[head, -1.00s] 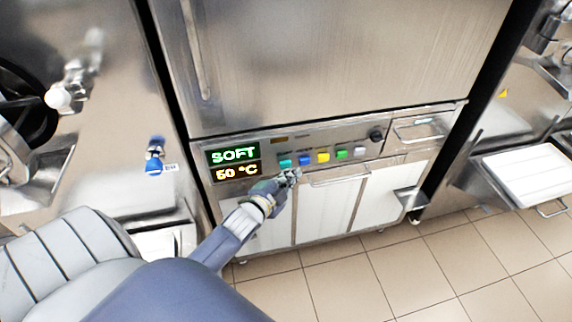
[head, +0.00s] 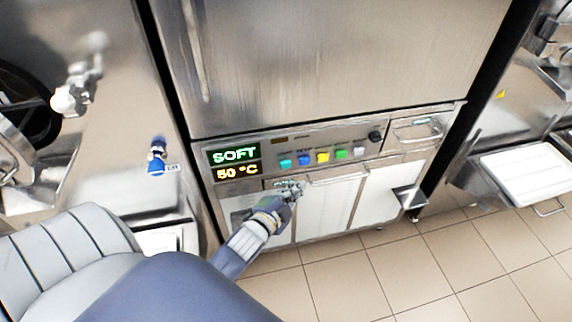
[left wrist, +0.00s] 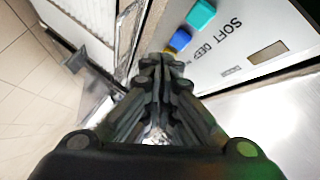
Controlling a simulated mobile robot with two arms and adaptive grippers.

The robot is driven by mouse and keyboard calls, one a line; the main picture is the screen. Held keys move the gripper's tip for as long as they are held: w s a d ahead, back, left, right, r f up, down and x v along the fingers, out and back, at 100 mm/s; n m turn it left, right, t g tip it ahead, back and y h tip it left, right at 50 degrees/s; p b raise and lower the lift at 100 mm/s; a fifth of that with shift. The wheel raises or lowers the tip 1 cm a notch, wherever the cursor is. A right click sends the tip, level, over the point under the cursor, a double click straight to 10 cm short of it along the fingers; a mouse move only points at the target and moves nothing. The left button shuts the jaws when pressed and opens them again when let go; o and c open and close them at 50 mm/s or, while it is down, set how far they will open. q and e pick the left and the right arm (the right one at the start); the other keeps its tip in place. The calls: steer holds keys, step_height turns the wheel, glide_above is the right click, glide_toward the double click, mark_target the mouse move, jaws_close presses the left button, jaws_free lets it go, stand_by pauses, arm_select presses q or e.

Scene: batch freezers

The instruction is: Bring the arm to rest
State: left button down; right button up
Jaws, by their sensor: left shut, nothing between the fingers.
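My left arm reaches from the lower left toward the steel freezer's control panel (head: 300,145) in the head view. Its left gripper (head: 291,186) is shut and empty, just below the row of coloured buttons and apart from them. In the left wrist view the fingers (left wrist: 160,62) are closed together, with the teal button (left wrist: 200,15) and the blue button (left wrist: 180,40) beyond the tips. The display (head: 236,162) reads SOFT in green and 50 °C in yellow. My right gripper is not in view.
White lower doors (head: 325,207) sit under the panel. A white tray (head: 528,172) stands out at the right. A blue-handled fitting (head: 157,155) and a white-knobbed lever (head: 68,100) project at the left. Tiled floor (head: 400,270) lies open in front.

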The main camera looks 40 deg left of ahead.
arm_select(q)
steer(key=shift+f, duration=0.15)
stand_by(0.6)
steer(key=s+d+f+n+g, duration=0.25)
steer(key=s+f, duration=0.35)
steer(key=f, duration=0.4)
steer(key=s+d+f+n+g+h, duration=0.1)
steer(key=s+f+g, duration=0.3)
steer(key=f, duration=0.6)
steer(key=s+d+f+n+g, duration=0.1)
steer(key=s+d+f, duration=0.1)
steer(key=s+f, duration=0.65)
steer(key=s+f+n+g, duration=0.1)
steer(key=s+f+g, duration=0.1)
steer(key=s+f, duration=0.3)
steer(key=s+d+f+n+g, duration=0.1)
steer(key=s+f, duration=0.4)
steer(key=s, duration=0.6)
steer(key=s+f+n+g, duration=0.1)
steer(key=s+f+g, duration=0.3)
steer(key=s, duration=0.4)
steer(key=shift+s+d+f+n, duration=0.25)
steer(key=shift+d+f+n, duration=0.1)
steer(key=shift+d+f, duration=0.1)
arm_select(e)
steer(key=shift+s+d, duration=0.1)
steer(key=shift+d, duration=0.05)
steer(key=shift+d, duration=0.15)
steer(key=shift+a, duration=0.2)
